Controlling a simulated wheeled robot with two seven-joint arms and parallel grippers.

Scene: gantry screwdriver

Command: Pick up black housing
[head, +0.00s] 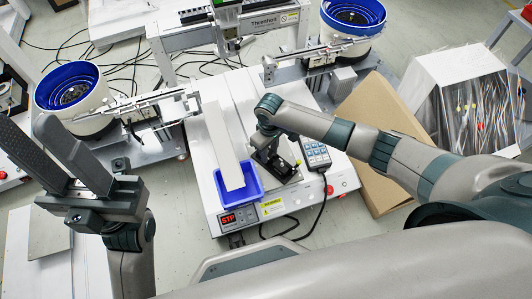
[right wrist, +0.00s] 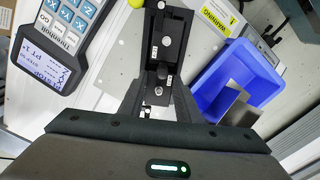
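The black housing (right wrist: 168,45) is a dark oblong part with silver screws or pins on it. It lies on the grey plate of the white machine. In the head view it shows beneath my right gripper (head: 268,150), partly covered by it. In the right wrist view my right gripper (right wrist: 161,90) is over the near end of the dark part, one finger on each side, with a gap between them. I cannot tell whether the fingers touch it. My left gripper (head: 28,118) is open and empty at the far left, fingers pointing up and away.
A blue bin (head: 258,183) with a long pale strip over it stands left of the housing; a keypad controller (head: 316,154) lies to the right. Two blue-rimmed bowl feeders (head: 72,88) (head: 352,14) flank the screwdriver gantry (head: 230,35). A cardboard box (head: 370,130) stands at right.

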